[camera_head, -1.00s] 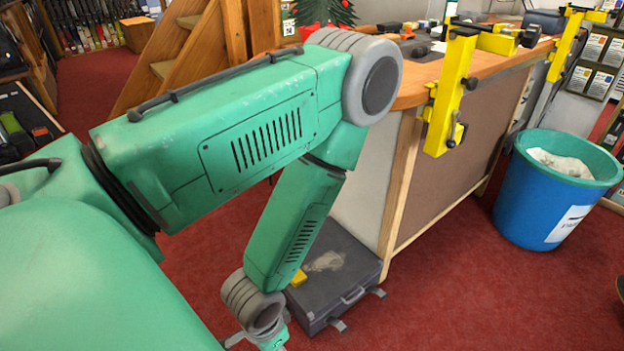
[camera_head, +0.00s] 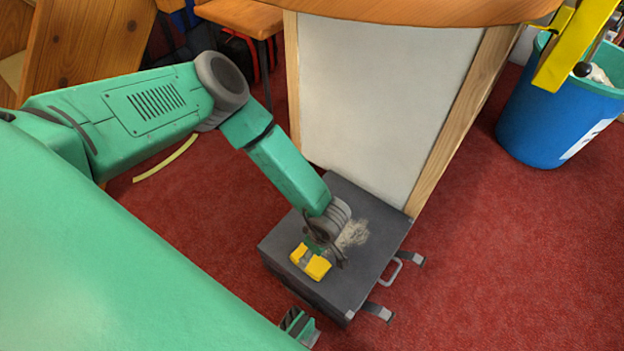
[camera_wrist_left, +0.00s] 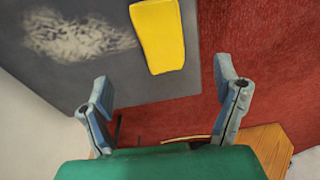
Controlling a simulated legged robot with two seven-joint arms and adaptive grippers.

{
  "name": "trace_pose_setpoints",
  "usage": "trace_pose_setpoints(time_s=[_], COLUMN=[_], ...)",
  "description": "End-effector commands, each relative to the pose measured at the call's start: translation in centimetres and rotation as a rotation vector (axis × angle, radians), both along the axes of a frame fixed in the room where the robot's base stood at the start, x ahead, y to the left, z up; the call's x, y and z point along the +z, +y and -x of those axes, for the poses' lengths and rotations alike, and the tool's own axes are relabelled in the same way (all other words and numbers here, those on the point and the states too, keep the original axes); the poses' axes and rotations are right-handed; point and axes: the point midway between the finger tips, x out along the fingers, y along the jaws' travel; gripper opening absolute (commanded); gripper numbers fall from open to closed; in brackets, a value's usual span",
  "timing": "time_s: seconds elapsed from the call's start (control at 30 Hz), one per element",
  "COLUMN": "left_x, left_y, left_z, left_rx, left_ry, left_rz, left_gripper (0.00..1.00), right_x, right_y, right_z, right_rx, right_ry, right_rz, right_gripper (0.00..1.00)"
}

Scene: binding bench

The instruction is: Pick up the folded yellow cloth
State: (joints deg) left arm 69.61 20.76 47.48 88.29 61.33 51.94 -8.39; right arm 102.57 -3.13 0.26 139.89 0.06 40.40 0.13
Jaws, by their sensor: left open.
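The folded yellow cloth (camera_head: 318,268) lies on top of a dark grey case (camera_head: 285,250) on the floor, near its left edge. My left gripper (camera_head: 309,257) is above the case by the cloth and hides part of it in the head view. The fingers are empty and spread wider than the cloth. The gap between fingertips and cloth is hard to judge.
The case has a pale scuffed patch (camera_head: 354,235) beside the cloth and a handle (camera_head: 391,272) at its front. A white counter panel (camera_head: 355,95) rises behind it, with a wooden top (camera_head: 420,10) overhanging. A blue bin (camera_head: 545,115) stands right on open red carpet (camera_head: 470,270).

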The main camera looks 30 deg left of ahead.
Motion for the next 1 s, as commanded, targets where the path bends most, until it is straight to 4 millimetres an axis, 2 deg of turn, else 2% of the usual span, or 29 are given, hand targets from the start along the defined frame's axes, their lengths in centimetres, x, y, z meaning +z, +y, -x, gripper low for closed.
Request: trace_pose_setpoints(time_s=[0.03,0.2,0.47,0.8,1.0], left_x=[-1.7,-4.5,-6.0,-10.5,-10.5], left_y=[0.2,0.8,1.3,1.9,2.0], left_z=[0.0,-0.1,-0.1,-0.1,-0.1], left_rx=[0.001,0.000,-0.001,-0.002,-0.003], left_ry=[0.002,0.001,0.000,0.000,-0.001], left_rz=[0.000,0.008,0.012,0.010,0.011], left_gripper=[0.83,0.83,0.83,0.83,0.83], right_x=[-1.0,-2.1,-2.8,-5.7,-5.5], right_y=[0.0,-0.1,0.0,-0.1,-0.1], right_z=[0.0,0.0,0.0,0.0,0.0], right_rx=[-0.001,-0.001,0.000,0.000,0.000], right_ry=[0.001,0.001,0.000,0.000,0.000], right_rz=[0.001,0.001,0.000,0.000,0.000], right_gripper=[0.40,0.40,0.40,0.40,0.40])
